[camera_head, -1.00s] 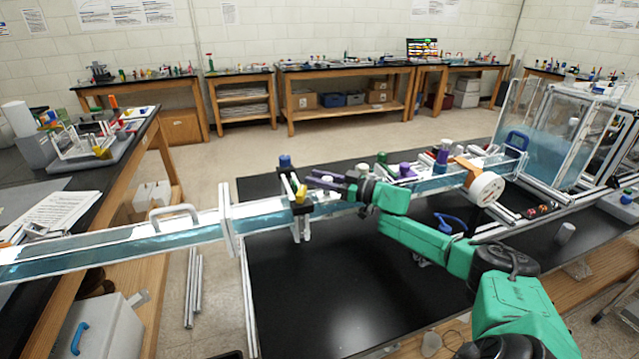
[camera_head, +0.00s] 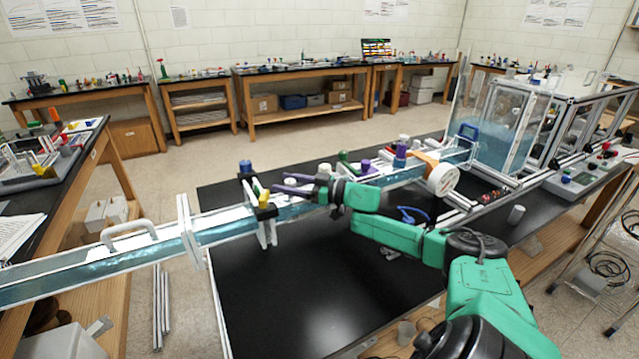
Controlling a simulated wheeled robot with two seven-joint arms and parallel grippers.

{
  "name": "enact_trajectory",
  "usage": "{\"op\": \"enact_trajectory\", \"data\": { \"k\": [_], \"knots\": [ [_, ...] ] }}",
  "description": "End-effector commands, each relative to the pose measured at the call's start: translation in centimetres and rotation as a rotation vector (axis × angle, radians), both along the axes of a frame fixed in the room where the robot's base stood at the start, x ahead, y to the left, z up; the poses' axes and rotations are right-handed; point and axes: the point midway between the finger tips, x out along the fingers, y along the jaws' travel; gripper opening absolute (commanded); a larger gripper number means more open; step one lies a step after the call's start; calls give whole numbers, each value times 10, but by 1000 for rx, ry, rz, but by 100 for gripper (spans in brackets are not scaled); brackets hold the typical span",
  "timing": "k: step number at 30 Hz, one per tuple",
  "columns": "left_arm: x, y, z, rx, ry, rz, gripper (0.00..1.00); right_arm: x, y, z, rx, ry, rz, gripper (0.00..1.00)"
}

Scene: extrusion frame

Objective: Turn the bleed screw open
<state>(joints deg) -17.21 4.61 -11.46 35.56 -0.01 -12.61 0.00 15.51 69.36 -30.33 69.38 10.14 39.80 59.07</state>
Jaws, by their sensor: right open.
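A long clear water channel (camera_head: 135,259) with white rails runs from the lower left across the black table. A bracket on it carries a dark block (camera_head: 266,212) with a small yellow piece (camera_head: 264,197) on top and a blue knob (camera_head: 245,167) behind. I cannot tell for sure which small part is the bleed screw. My right gripper (camera_head: 281,182) reaches in from the right with its purple fingers apart and empty. Its fingertips are just right of the yellow piece and slightly above it in the picture; contact cannot be made out. My left gripper is out of view.
A white round drum (camera_head: 442,180), purple and green fittings and a blue handle (camera_head: 412,214) lie along the channel to the right. A clear water tank (camera_head: 495,120) stands at the back right. The black tabletop (camera_head: 290,290) in front is mostly bare.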

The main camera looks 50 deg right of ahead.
Motion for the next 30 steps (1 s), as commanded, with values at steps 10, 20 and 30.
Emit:
{"op": "enact_trajectory", "data": {
  "k": [10,20,30],
  "knots": [
    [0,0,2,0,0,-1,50,-29,-13,-1,-3,4,2,66],
    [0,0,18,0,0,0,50,-55,-25,1,-2,6,3,66],
    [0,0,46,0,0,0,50,-95,-45,3,1,4,2,66]
  ]
}}
